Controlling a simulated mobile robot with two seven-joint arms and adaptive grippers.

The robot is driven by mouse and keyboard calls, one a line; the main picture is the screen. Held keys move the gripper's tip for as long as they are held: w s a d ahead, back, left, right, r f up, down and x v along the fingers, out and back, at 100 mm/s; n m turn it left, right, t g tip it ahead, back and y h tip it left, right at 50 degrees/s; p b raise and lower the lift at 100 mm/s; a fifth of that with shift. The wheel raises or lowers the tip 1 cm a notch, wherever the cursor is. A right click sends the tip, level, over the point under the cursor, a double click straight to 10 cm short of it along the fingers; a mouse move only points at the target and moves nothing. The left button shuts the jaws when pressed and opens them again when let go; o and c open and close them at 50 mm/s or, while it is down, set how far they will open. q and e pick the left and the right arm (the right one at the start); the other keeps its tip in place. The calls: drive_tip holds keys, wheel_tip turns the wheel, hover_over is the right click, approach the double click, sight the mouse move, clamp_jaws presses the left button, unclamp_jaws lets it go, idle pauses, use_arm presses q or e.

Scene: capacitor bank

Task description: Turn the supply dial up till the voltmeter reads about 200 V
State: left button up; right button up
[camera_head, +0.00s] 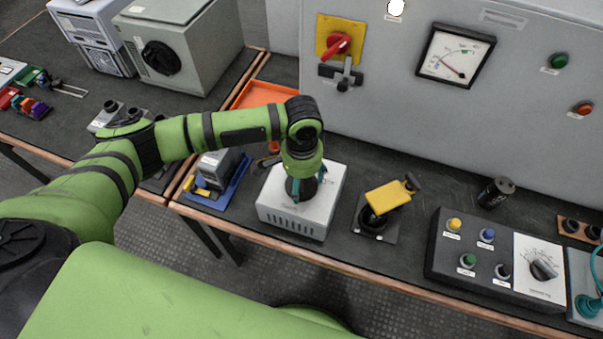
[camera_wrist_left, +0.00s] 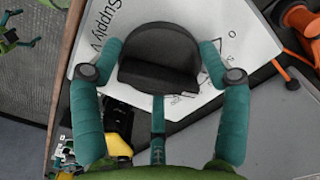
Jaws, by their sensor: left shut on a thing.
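The supply box (camera_head: 285,212) is a white, slotted case near the front of the bench. Its black dial (camera_wrist_left: 160,60) shows in the left wrist view, above a white face with "Supply V" lettering. My left gripper (camera_head: 301,188) points down onto the box top. In the left wrist view its teal fingers (camera_wrist_left: 163,76) are on both sides of the dial, shut on it. In the head view the gripper hides the dial. The voltmeter (camera_head: 456,54) is on the grey cabinet; its needle tilts to the upper left, with figures too small to read.
Right of the supply box stands a dark base with a yellow-handled switch (camera_head: 389,197). Further right is a black control box (camera_head: 496,258) with coloured buttons and a knob. A blue tray (camera_head: 219,184) lies to the left, with an orange tray (camera_head: 262,95) behind. The cabinet (camera_head: 395,117) bounds the back.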

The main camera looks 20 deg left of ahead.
use_arm(q)
drive_tip(key=shift+w+d+m+p, duration=0.15)
drive_tip(key=shift+m+p, duration=0.5)
drive_tip(key=shift+m, duration=0.45)
drive_tip(key=shift+r, duration=0.1)
drive_tip(key=o, duration=1.1)
drive_tip(key=shift+w, duration=0.1)
drive_tip(key=shift+o, duration=0.2)
drive_tip(key=shift+r, duration=0.15)
wheel_tip(320, 180, up, 12)
drive_tip(key=shift+f, duration=0.2)
